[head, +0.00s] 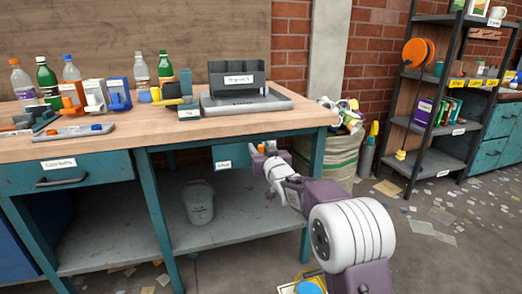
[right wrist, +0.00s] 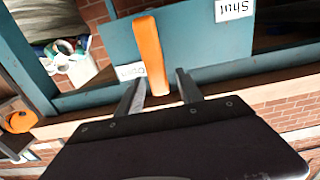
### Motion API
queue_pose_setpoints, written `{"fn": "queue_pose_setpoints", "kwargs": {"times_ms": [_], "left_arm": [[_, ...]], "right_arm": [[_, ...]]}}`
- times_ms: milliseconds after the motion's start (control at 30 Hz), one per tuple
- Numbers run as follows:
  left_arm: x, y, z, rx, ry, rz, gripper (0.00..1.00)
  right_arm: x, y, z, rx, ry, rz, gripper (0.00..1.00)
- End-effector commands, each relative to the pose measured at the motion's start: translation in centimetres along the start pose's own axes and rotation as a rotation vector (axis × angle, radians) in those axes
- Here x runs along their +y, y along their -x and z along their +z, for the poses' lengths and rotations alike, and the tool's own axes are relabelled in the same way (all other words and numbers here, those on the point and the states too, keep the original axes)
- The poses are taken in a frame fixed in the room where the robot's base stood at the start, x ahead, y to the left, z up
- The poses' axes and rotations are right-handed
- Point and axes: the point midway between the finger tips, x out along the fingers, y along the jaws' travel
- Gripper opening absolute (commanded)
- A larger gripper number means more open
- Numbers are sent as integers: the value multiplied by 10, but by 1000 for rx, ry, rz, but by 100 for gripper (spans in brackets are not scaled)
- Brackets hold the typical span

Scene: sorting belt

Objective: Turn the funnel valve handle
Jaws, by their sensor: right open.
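The orange valve handle (right wrist: 149,50) stands out from a teal panel (right wrist: 115,50) under the workbench. In the right wrist view, my right gripper (right wrist: 160,76) is open. Its two fingers are on either side of the handle's near end, with visible gaps. The panel bears an upside-down "Shut" label (right wrist: 234,11) and a second label (right wrist: 130,71) partly covered by the handle. In the head view, the panel (head: 232,157) hangs below the bench top, and my right gripper (head: 265,151) hides most of the handle. My left gripper is out of view. No funnel can be made out.
The wooden bench top (head: 160,145) is just above my right gripper. It carries bottles, boxes and a grey tray stand (head: 245,103). A grey bucket (head: 198,204) stands on the lower shelf. A full bin (head: 330,160) stands right of the bench, beyond my right arm.

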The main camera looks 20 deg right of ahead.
Motion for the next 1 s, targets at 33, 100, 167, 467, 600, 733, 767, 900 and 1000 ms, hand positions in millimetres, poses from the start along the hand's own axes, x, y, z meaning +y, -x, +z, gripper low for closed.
{"fn": "queue_pose_setpoints", "kwargs": {"times_ms": [33,100,167,467,600,733,767,900,1000], "left_arm": [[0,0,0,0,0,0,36],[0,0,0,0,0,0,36],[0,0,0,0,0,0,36],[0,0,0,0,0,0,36],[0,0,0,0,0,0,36],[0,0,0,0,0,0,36],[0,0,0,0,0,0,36],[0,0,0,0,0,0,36],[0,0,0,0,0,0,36]], "right_arm": [[0,0,0,0,0,0,44],[0,0,0,0,0,0,27],[0,0,0,0,0,0,10],[0,0,0,0,0,0,0],[0,0,0,0,0,0,0],[0,0,0,0,0,0,0],[0,0,0,0,0,0,0],[0,0,0,0,0,0,0],[0,0,0,0,0,0,0]]}}
